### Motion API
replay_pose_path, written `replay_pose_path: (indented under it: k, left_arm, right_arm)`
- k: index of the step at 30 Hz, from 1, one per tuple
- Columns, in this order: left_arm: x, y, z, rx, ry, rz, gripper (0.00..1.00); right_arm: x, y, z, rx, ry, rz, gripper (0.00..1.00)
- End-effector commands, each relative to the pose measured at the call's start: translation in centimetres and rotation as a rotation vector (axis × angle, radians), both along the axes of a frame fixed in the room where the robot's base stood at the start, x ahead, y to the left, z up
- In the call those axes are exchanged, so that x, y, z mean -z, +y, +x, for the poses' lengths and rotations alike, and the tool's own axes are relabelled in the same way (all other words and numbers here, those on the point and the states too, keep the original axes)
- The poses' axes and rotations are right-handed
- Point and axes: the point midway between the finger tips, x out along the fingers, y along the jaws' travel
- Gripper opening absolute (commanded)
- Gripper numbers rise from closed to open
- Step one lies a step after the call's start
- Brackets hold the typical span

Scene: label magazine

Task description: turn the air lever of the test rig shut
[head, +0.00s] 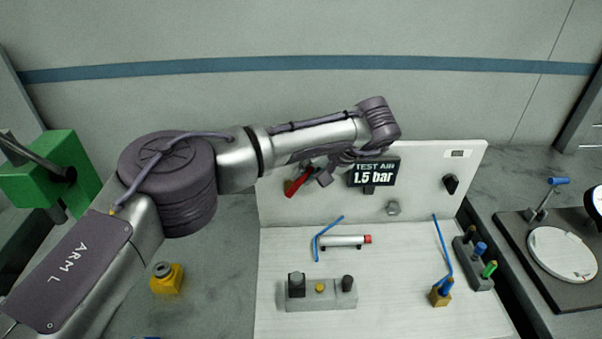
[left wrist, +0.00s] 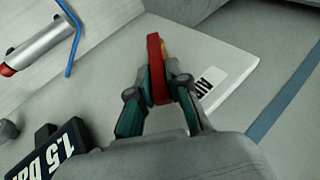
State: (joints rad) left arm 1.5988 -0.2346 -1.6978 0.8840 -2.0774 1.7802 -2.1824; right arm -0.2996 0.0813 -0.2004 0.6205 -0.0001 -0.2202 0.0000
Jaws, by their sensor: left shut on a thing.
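The red air lever (head: 299,184) is on the upright white panel (head: 425,160) of the test rig, left of the pressure display. It slants in the head view, with a brass-coloured part beside it. My left gripper (head: 318,176) reaches over the panel from the left and is at the lever. In the left wrist view, both fingers of the left gripper (left wrist: 160,85) are closed on the red lever (left wrist: 155,65), one on each side. A white label reading AIR is just beside it. My right gripper is not in view.
The test air display (head: 374,173) reads 1.5 bar, close to the gripper. A black knob (head: 451,184) sits at the panel's right. A silver cylinder (head: 342,241) with blue tubing and a grey block (head: 320,295) are on the rig base. A yellow button box (head: 167,279) stands left.

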Motion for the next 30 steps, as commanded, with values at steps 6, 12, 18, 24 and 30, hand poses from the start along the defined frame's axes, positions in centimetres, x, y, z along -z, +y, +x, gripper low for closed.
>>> replay_pose_path:
  k: [6,12,18,24,30]
  left_arm:
    - [0.13,-0.36,0.04,0.003,-0.003,0.048,0.0]
    - [0.16,-0.39,0.02,0.003,-0.001,0.055,0.0]
    - [0.18,-0.41,0.01,0.004,-0.001,0.054,0.0]
    - [0.19,-0.39,0.0,0.003,0.0,0.054,0.42]
    - [0.22,-0.37,0.0,0.002,0.0,0.054,0.42]
  right_arm:
    - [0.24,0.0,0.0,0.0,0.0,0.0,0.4]
    - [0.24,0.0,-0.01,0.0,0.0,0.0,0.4]
    - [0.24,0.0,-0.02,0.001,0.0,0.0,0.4]
    - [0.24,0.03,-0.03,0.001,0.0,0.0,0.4]
    - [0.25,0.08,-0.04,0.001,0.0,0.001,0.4]
